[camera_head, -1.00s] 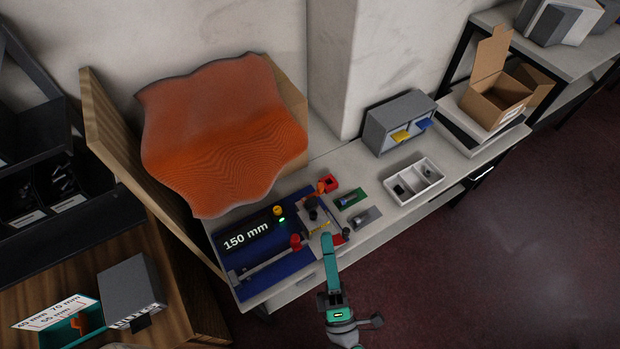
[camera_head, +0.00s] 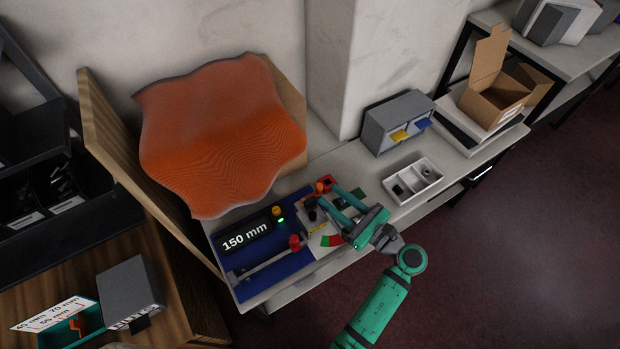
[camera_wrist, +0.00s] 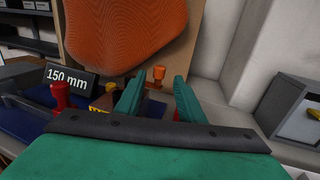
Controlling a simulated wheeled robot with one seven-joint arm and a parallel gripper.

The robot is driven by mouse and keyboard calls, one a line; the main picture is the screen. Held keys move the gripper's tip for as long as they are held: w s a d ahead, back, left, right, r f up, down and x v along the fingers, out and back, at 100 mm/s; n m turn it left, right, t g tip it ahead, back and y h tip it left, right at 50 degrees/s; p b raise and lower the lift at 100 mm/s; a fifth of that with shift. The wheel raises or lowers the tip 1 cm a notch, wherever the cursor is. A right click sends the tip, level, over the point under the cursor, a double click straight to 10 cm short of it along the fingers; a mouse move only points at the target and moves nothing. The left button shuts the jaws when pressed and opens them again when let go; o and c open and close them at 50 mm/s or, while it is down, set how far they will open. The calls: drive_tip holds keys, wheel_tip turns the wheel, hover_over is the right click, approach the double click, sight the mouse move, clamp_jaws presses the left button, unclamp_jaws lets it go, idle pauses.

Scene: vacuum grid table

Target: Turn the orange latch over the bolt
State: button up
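The small orange latch (camera_head: 320,187) is at the back right of the blue fixture board, against a red block (camera_head: 328,181). In the wrist view the latch (camera_wrist: 156,75) stands upright beyond the gap between my fingers, apart from them. My gripper (camera_head: 342,206) is open and empty, with its two green fingers reaching over the right part of the fixture toward the latch. The fingers (camera_wrist: 158,97) are spread in the wrist view. I cannot make out the bolt; the fingers cover part of the fixture near the latch.
A red knob (camera_head: 295,242), a yellow button (camera_head: 278,211) and a black "150 mm" display (camera_head: 246,236) stand on the blue board (camera_head: 270,279). A white divided tray (camera_head: 414,181) and a grey drawer unit (camera_head: 396,122) are to the right. An orange wavy panel (camera_head: 220,130) rises behind.

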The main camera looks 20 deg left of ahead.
drive_tip(key=x, duration=0.9)
drive_tip(key=shift+a, duration=0.4)
drive_tip(key=shift+c, duration=0.3)
drive_tip(key=shift+w, duration=0.15)
clamp_jaws()
